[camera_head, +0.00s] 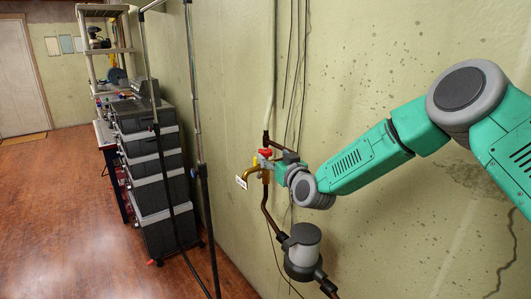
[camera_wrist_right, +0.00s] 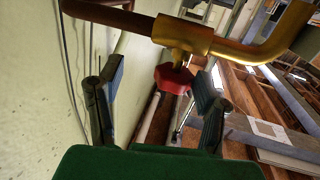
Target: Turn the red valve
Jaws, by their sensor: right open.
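The red valve (camera_head: 265,153) sits on top of a brass tap (camera_head: 253,170) on the wall pipe. My right gripper (camera_head: 275,161) reaches to it from the right. In the right wrist view the red valve (camera_wrist_right: 174,78) appears below the brass tap body (camera_wrist_right: 184,36). The right gripper's two dark fingers (camera_wrist_right: 160,77) are spread apart, one on each side of the valve, with visible gaps. The gripper is open and holds nothing. In the head view its fingers are small and partly hidden. My left gripper is not in view.
A brown pipe (camera_head: 268,205) runs down to a grey-white canister (camera_head: 303,250) below. A white tag (camera_head: 241,182) is at the spout. Stacked dark crates (camera_head: 155,170), a shelf (camera_head: 105,12) and metal poles stand to the left. Floor farther left is clear.

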